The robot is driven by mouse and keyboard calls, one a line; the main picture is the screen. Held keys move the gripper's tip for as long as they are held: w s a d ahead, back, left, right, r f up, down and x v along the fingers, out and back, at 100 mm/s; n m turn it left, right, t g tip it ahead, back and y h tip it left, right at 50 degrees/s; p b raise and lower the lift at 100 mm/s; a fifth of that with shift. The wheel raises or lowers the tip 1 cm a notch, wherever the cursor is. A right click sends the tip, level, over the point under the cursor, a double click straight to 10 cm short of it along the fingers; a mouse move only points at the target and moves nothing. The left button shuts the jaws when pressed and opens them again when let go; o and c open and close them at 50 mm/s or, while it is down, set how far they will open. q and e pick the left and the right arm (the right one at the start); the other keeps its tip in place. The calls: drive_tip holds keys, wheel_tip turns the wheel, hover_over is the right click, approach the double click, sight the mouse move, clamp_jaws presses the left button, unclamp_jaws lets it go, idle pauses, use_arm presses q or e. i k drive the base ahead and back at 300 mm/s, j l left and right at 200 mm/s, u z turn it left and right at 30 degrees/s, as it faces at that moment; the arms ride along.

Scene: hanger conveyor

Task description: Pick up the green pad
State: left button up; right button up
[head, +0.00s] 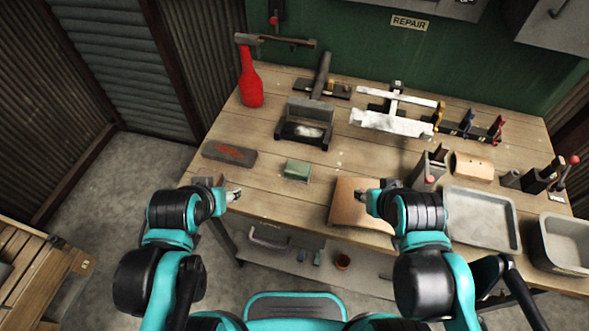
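The green pad (297,170) is a small green block lying flat on the wooden workbench (275,210), a little left of the middle. My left gripper (236,195) is at the bench's front edge, to the left of and nearer than the pad, and apart from it. My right gripper (361,197) is over or beside a tan sheet (345,210), to the right of the pad and apart from it. Both grippers are too small in the head view to tell whether their fingers are open. Nothing visible hangs from either one.
A dark block with a reddish top (230,153) lies left of the pad. A black holder (305,124) stands behind it. The bench around the pad is clear.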

sight(297, 171)
drive_tip(key=j, duration=0.75)
drive_tip(key=i+j, duration=0.1)
drive_tip(key=j, duration=0.65)
drive_tip(key=i+z, duration=0.05)
